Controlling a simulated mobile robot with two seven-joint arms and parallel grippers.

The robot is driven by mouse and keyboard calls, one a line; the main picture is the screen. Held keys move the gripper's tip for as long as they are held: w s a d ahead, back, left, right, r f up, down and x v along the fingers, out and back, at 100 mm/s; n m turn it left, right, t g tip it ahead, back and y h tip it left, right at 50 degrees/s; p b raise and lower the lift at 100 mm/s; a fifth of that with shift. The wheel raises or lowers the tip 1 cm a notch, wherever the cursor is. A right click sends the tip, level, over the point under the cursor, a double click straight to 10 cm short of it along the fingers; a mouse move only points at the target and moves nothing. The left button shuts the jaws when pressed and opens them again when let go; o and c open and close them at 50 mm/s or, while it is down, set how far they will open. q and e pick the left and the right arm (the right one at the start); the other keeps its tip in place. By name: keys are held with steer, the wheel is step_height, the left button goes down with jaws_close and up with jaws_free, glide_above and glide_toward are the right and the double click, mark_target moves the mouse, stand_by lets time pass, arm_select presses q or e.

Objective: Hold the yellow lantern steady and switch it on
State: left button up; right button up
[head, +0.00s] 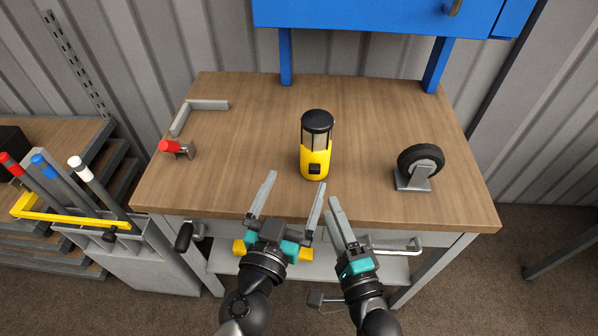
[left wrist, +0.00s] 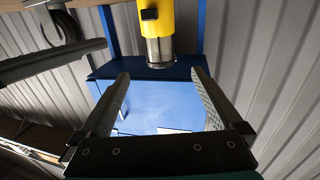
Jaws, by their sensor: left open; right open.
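The yellow lantern (head: 315,165) stands upright on the wooden workbench (head: 250,110), near its middle. It has a black cap, a clear section and a dark square switch (head: 314,169) on its front. My left gripper (head: 296,180) is open and empty, its fingers pointing at the lantern from the front and apart from it. In the left wrist view the lantern (left wrist: 157,22) shows inverted at the top, beyond the open fingers. My right gripper (head: 333,203) is open and empty at the bench's front edge, right of the left gripper. Whether the lantern is lit is unclear.
A caster wheel (head: 420,162) stands at the bench's right. A red-tipped clamp (head: 176,148) and a grey angle bracket (head: 198,106) lie at the left. A blue cabinet (head: 380,15) hangs behind. A rack (head: 75,220) holds coloured-handled tools at far left. Bench around the lantern is clear.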

mark_target(312, 143)
arm_select(q)
steer(key=shift+x, duration=7.6)
steer(key=shift+f, duration=0.1)
steer(key=shift+c, duration=0.2)
steer(key=c, duration=1.4)
steer(key=shift+c, duration=0.2)
